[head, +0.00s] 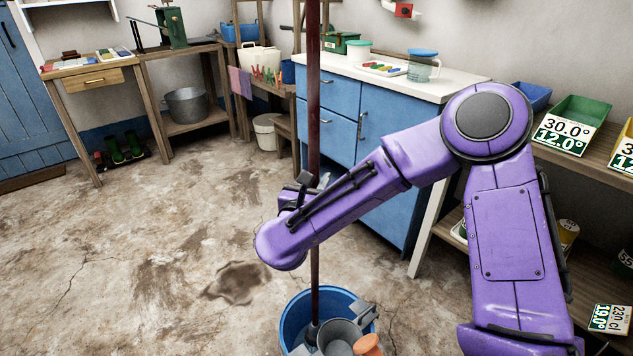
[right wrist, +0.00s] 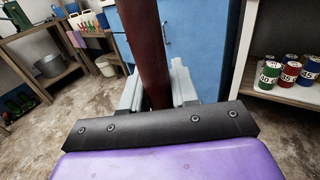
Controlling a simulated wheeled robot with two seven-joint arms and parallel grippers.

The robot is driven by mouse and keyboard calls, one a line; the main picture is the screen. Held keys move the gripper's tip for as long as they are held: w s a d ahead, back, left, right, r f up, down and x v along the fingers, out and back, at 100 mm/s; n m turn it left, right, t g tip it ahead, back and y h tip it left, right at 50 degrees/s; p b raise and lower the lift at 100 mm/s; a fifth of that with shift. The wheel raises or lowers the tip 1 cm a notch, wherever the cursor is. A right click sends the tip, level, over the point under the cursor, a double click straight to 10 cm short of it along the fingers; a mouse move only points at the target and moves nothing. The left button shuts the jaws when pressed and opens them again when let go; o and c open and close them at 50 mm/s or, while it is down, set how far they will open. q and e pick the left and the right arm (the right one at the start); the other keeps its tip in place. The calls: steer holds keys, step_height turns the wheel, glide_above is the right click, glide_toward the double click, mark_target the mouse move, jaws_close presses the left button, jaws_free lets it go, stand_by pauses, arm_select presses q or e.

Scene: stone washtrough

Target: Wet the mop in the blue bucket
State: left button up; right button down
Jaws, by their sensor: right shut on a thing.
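The mop's dark red handle (head: 314,260) stands nearly upright in the head view, and its top runs out of the picture. Its lower end goes down into the blue bucket (head: 289,322) on the floor at the bottom centre. The mop head is mostly hidden, so I cannot tell whether it touches the water. My right gripper (head: 306,187) is shut on the handle, well above the bucket. In the right wrist view the handle (right wrist: 148,50) stands between the grey fingers of this gripper (right wrist: 157,92). My left gripper is not in view.
A grey wringer-like part (head: 340,334) sits at the bucket's right side, with an orange piece (head: 368,345) next to it. A blue cabinet (head: 384,130) with a white top stands behind. Shelves (head: 590,170) line the right. The stone floor at left (head: 130,270) is clear.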

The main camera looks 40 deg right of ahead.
mark_target(311, 38)
steer(key=shift+r, duration=0.1)
step_height(311, 38, up, 28)
steer(key=p, duration=1.6)
steer(key=shift+r+p, duration=0.45)
stand_by(2.3)
